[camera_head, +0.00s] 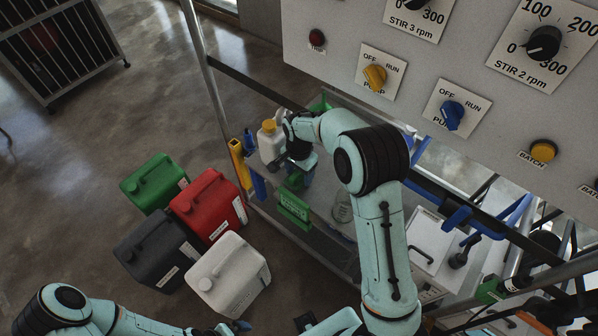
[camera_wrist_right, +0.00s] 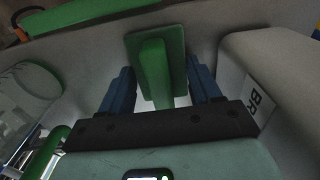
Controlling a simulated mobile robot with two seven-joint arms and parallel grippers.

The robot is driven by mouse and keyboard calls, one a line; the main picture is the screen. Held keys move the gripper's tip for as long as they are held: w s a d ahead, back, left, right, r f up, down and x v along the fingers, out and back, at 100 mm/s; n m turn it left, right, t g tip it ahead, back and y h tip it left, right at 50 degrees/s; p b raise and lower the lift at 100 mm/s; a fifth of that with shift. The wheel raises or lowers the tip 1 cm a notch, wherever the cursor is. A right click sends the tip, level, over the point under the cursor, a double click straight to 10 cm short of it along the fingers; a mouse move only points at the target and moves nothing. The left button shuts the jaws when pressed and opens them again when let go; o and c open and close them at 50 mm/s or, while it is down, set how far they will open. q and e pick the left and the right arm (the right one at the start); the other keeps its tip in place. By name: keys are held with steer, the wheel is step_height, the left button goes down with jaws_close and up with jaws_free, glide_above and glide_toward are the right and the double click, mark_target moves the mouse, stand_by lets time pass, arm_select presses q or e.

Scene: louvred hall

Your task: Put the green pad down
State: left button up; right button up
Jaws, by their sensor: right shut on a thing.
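The green pad (camera_wrist_right: 172,40) is a flat square plate with a raised green grip. In the right wrist view it sits between the blue fingers of my right gripper (camera_wrist_right: 160,78), which is shut on the grip. In the head view my right gripper (camera_head: 302,168) reaches down behind the panel, and a green piece (camera_head: 294,181) that seems to be the pad shows just below it. Whether the pad touches the surface beneath is unclear. My left arm is low at the left; its gripper (camera_head: 235,327) is mostly cut off by the bottom edge.
A white bottle with a yellow cap (camera_head: 270,141) stands beside the right gripper. Green (camera_head: 152,182), red (camera_head: 207,206), dark (camera_head: 155,250) and white (camera_head: 229,275) canisters stand on the floor. The control panel (camera_head: 330,62) overhangs at upper right.

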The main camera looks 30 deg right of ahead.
steer(key=shift+f, duration=0.2)
steer(key=o, duration=1)
steer(key=shift+o, duration=0.2)
steer(key=shift+r, duration=0.1)
steer(key=shift+r, duration=0.3)
arm_select(q)
steer(key=shift+w+r+p, duration=0.5)
steer(key=shift+r+p, duration=0.05)
steer(key=shift+r, duration=0.15)
arm_select(e)
step_height(320, 180, up, 12)
steer(key=shift+f, duration=0.15)
